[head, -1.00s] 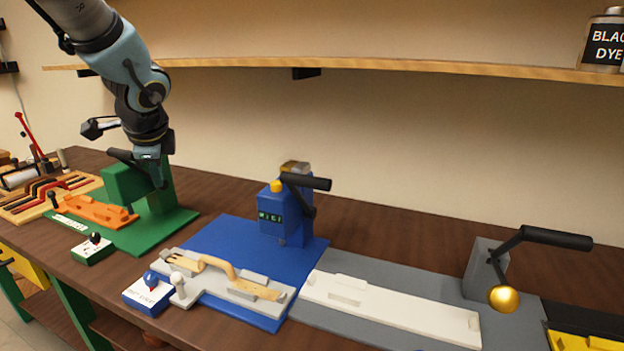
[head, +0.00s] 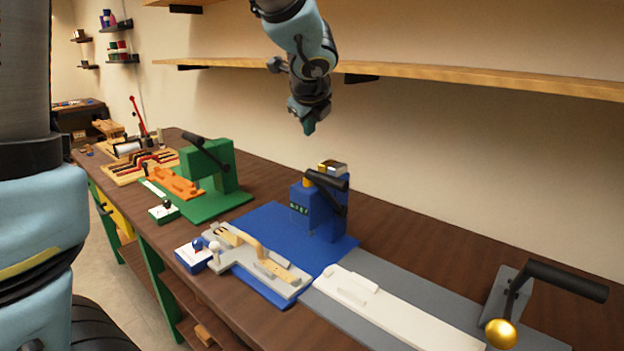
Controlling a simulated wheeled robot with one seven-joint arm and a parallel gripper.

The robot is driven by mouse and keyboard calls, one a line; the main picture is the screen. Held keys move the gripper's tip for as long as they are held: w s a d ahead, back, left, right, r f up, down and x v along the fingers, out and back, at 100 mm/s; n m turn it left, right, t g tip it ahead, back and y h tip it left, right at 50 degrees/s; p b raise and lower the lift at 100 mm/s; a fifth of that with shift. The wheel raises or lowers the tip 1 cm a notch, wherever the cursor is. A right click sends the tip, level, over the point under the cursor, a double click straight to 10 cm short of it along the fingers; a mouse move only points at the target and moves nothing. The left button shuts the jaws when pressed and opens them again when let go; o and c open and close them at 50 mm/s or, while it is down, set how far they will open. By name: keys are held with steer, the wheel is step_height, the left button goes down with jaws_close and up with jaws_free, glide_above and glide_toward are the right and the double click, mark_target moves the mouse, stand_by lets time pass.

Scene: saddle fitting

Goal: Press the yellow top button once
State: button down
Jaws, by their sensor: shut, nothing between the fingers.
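The yellow top button (head: 307,181) sits on top of the blue machine (head: 318,212), at its left side beside a black lever handle (head: 327,180). The button is partly seen in the head view. My gripper (head: 308,127) is shut and empty. It hangs pointing down in the air, above the blue machine in the picture and apart from it. How far it is from the button in depth I cannot tell.
A green press (head: 222,165) stands to the left, and a grey stand with a black lever and gold ball (head: 501,333) to the right. A shelf (head: 450,76) runs along the wall behind. A grey fixture (head: 290,287) lies on the blue base plate (head: 262,222).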

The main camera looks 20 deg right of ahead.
steer(key=b, duration=0.8)
glide_above(309, 188)
step_height(309, 188, down, 9)
steer(key=shift+d, duration=0.1)
stand_by(1.7)
steer(key=shift+f+b, duration=0.35)
steer(key=shift+b, duration=0.3)
steer(key=shift+f+b, duration=0.65)
steer(key=shift+f, duration=0.15)
stand_by(0.7)
steer(key=shift+r+p, duration=1)
steer(key=shift+r, duration=0.1)
